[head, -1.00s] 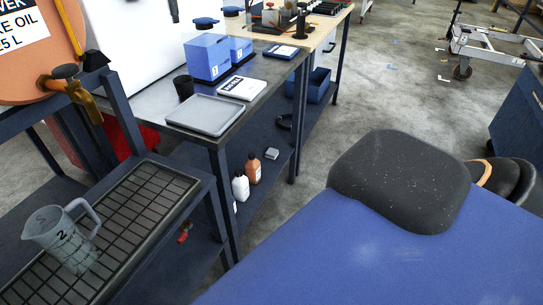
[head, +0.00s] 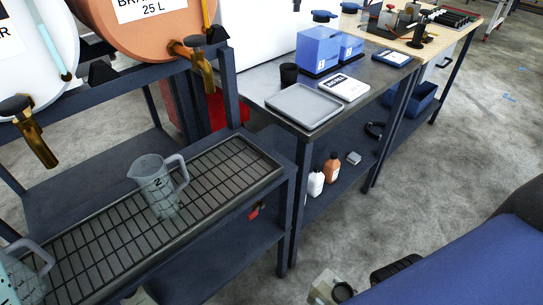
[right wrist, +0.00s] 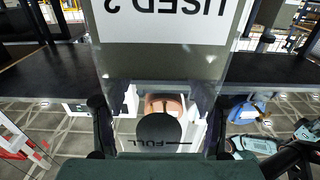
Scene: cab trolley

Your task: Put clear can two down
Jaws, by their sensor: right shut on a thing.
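In the right wrist view a clear can (right wrist: 165,25) fills the upper middle, with a white label reading "USED 2" upside down. My right gripper (right wrist: 158,115) is shut on this can, with a dark finger at each side. In the head view a clear jug marked 2 (head: 157,187) stands upright on the grid drip tray (head: 225,158), its handle to the right. Another clear vessel (head: 22,275) shows at the lower left, cut by the frame edge. I cannot make out the held can in the head view. My left gripper is not clearly seen.
White and orange drums (head: 150,35) with brass taps stand above the drip tray. To its right a bench holds a grey tray (head: 303,107) and blue boxes (head: 318,47). Bottles (head: 316,183) stand on the lower shelf. A blue padded surface (head: 465,260) lies at lower right.

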